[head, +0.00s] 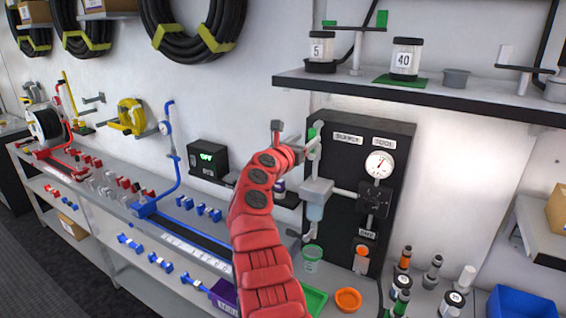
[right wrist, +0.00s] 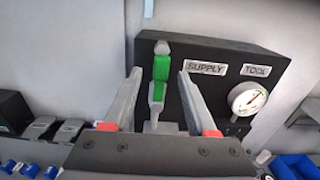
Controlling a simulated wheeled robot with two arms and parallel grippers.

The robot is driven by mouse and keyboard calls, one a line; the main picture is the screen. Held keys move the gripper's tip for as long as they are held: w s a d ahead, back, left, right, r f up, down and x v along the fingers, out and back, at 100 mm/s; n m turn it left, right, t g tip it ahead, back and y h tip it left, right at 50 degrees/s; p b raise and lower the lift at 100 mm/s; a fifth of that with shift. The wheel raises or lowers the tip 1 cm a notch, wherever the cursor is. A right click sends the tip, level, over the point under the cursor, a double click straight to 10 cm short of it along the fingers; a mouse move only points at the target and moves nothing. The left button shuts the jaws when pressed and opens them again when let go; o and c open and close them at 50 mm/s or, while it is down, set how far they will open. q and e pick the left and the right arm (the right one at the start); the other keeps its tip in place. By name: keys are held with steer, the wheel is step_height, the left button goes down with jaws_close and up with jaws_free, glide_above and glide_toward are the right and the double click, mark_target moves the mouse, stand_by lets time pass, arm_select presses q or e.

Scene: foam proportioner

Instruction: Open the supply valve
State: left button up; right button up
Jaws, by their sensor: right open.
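The supply valve's green handle (right wrist: 160,68) stands upright at the left of the black panel, beside the SUPPLY label (right wrist: 205,68). In the head view the green handle (head: 313,131) shows at the panel's upper left edge. My right gripper (right wrist: 160,76) is open, with the handle showing between its two grey fingers and gaps on both sides. Whether the fingers reach around it in depth is hard to tell. In the head view my right gripper (head: 296,138) is at the end of the red arm, by the handle. My left gripper is not in view.
The black panel (head: 345,128) carries a round gauge (head: 379,164) and a TOOL label. A shelf (head: 420,92) with jars overhangs it. A small black box with a green display (head: 208,158) stands left. Cups and bottles stand on the bench below.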

steer(key=b+v, duration=0.4)
steer(key=v, duration=0.8)
steer(key=shift+s+a, duration=0.2)
steer(key=shift+s, duration=0.1)
